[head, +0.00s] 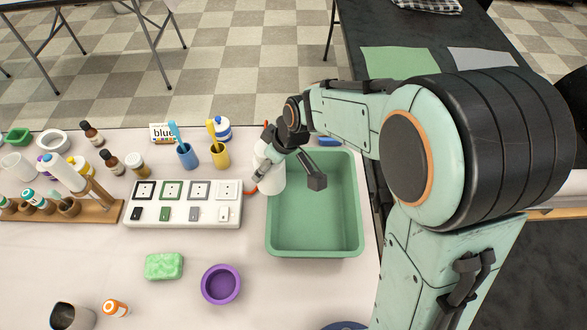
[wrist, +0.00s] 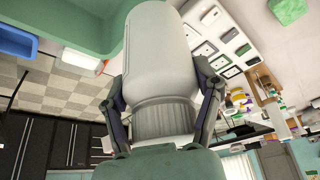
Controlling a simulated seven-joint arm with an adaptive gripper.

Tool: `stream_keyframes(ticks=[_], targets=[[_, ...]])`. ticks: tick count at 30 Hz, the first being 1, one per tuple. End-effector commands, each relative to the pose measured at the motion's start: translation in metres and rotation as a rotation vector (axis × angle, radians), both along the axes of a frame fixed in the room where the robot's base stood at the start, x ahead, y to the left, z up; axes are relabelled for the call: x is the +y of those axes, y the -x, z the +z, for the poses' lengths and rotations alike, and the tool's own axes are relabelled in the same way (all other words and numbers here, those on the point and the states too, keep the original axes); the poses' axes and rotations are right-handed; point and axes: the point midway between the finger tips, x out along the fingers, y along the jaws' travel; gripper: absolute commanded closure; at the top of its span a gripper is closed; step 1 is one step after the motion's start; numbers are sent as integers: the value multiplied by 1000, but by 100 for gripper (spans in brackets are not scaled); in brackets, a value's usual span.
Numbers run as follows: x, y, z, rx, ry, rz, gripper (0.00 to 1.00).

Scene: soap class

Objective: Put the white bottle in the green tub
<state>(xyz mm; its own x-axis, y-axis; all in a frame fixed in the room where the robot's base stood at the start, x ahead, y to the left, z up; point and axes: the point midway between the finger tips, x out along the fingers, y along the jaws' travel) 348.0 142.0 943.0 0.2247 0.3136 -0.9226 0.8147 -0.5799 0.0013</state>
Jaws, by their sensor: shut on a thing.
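The white bottle (head: 270,181) is in my gripper (head: 268,150) at the left rim of the green tub (head: 315,252). In the wrist view the bottle (wrist: 162,45) fills the middle, with its ribbed grey cap end towards the palm. The two fingers of the gripper (wrist: 162,88) press on its sides. The tub (wrist: 85,25) shows at the upper left there. In the head view the bottle overlaps the tub's left wall; I cannot tell its exact height over the rim. The tub's visible floor is bare, and part of its back is hidden by my arm.
A white switch panel (head: 185,217) lies left of the tub. Blue (head: 187,155) and yellow (head: 220,154) cups stand behind it. A purple bowl (head: 221,284) and green sponge (head: 164,265) lie in front. A wooden rack (head: 90,213) with bottles is farther left.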

Motion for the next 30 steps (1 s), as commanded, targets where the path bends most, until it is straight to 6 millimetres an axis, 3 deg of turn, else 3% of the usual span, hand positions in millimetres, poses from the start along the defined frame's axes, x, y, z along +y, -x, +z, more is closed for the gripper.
stream_keyframes(ticks=[13,18,30], targets=[[-87,10,-42,1,-1,-151,76],[-92,10,-71,5,-1,-168,76],[-92,9,-118,0,0,-168,76]])
